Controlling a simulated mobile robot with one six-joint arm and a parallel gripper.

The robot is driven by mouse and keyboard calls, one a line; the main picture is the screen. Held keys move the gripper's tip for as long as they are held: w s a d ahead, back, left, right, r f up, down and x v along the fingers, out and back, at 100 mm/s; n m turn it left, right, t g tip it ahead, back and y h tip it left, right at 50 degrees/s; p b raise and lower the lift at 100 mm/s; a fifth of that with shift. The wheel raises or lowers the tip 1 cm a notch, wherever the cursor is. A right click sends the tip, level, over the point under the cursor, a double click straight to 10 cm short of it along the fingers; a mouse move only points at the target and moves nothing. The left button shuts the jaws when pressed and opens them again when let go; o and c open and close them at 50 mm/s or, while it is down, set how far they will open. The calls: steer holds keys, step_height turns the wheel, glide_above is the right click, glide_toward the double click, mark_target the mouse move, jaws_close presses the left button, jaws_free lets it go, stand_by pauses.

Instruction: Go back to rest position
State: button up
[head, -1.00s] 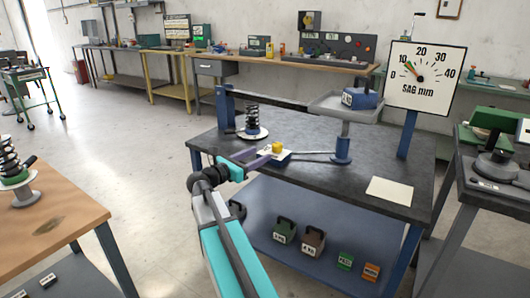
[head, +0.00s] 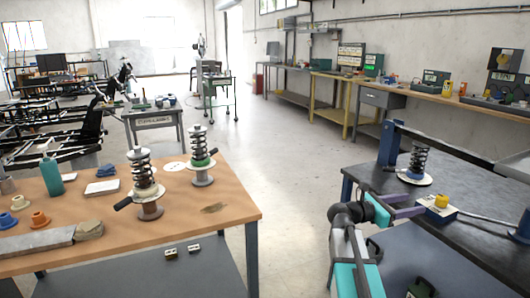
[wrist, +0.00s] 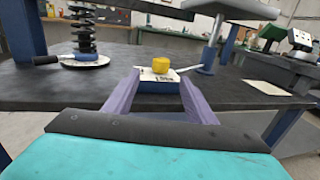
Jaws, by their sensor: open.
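My gripper (head: 408,203) is at the lower right of the head view, with two purple fingers reaching over the dark workbench (head: 463,200). In the wrist view my gripper (wrist: 158,90) is open, with nothing held. A small blue box with a white top (wrist: 157,82) and a yellow knob (wrist: 160,65) stands just ahead, between the lines of the fingertips. I cannot tell whether a finger touches it. The box (head: 437,215) is also right of the fingers in the head view. My teal arm rises from the bottom edge beside the bench.
A spring on a white disc (head: 415,178) stands behind the gripper; it is at the left in the wrist view (wrist: 83,58). A grey post with a tray (wrist: 212,45) stands right. A wooden table (head: 235,208) with two spring units is left. Open floor (head: 290,190) lies between.

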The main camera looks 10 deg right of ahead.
steer(key=w+a+f+n+t+y+p, duration=0.4)
steer(key=w+a+f+n+t+p, duration=0.15)
steer(key=a+f+n, duration=0.45)
steer(key=w+a+f+n+t+y+p, duration=0.3)
steer(key=w+a+f+n+t+p, duration=0.3)
steer(key=a+f+n, duration=0.4)
steer(key=s+a+f+n+y+p, duration=0.2)
steer(key=s+a+f+n+y, duration=0.1)
steer(key=a+f+n+y, duration=0.35)
steer(key=s+a+f+n+y+p, duration=0.1)
steer(key=s+a+f+n+y, duration=0.2)
steer(key=a+f+n, duration=0.55)
steer(key=s+a+f+n+g+y+p, duration=0.1)
steer(key=s+a+f+n+g+y, duration=0.1)
steer(key=s+a+f+n+g, duration=0.5)
steer(key=s+a+f+n+g+y+p, duration=0.1)
steer(key=s+a+f, duration=0.25)
steer(key=s, duration=0.85)
steer(key=s+d+n+g, duration=0.2)
steer(key=s+n+g, duration=0.2)
steer(key=s, duration=0.6)
steer(key=s+d+n+g+h, duration=0.1)
steer(key=s+n+g, duration=0.4)
steer(key=s, duration=0.5)
steer(key=shift+s+d+n, duration=0.4)
steer(key=shift+d+n, duration=0.35)
steer(key=shift+n, duration=0.05)
steer(key=shift+r+g+h, duration=0.1)
steer(key=shift+g+h, duration=0.15)
